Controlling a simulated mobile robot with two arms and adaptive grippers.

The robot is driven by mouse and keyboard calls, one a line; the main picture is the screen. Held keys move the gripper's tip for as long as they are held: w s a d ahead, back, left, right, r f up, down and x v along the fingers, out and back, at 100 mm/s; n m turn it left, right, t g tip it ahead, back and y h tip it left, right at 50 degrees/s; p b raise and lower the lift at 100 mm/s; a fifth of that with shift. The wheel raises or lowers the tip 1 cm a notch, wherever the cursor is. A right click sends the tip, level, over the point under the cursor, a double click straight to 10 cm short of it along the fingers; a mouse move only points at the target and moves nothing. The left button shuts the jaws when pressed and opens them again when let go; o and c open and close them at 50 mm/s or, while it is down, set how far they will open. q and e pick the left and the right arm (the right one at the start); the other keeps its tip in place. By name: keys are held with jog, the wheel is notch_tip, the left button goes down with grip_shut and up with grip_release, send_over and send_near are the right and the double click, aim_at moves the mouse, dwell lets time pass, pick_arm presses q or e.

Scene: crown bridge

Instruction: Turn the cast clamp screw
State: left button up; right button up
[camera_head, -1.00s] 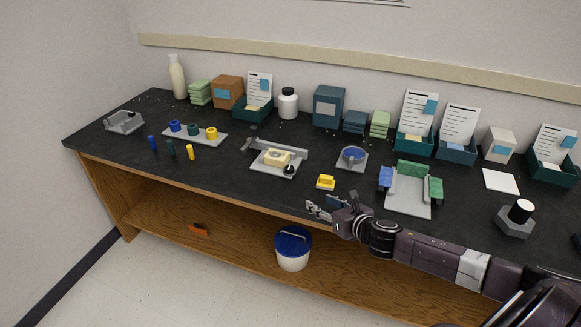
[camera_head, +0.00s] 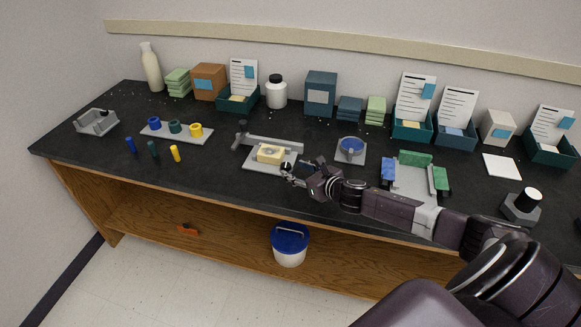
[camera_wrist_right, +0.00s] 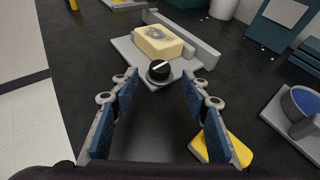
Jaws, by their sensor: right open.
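The cast clamp is a grey plate (camera_head: 252,163) with a back rail (camera_head: 275,143) and a pale yellow cast block (camera_head: 270,154) on it. In the right wrist view, the cast block (camera_wrist_right: 158,41) sits behind a black round screw knob (camera_wrist_right: 159,71) with a white line across its top. My right gripper (camera_head: 287,174) is at the plate's front right corner. In the right wrist view, its blue-padded fingers (camera_wrist_right: 158,110) are apart and empty, with the knob ahead between them, not visibly touched. In the head view the gripper partly hides the knob. My left gripper is not in view.
A yellow block (camera_wrist_right: 222,146) lies close beside the right finger. A grey holder with a blue round cup (camera_head: 351,146) stands right of the clamp. Several coloured pegs (camera_head: 175,153) stand to the left. Boxes and bins line the back.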

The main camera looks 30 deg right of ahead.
aim_at(288, 167)
jog(key=x, duration=0.2)
jog(key=shift+w+f, duration=0.15)
jog(key=shift+w, duration=0.1)
jog(key=shift+w+f, duration=0.15)
jog(key=shift+w, duration=0.3)
jog(key=shift+c, duration=1.4)
jog(key=c, duration=0.5)
grip_shut()
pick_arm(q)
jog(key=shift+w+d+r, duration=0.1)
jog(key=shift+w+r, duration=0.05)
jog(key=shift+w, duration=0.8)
pick_arm(e)
jog(key=shift+a, duration=0.1)
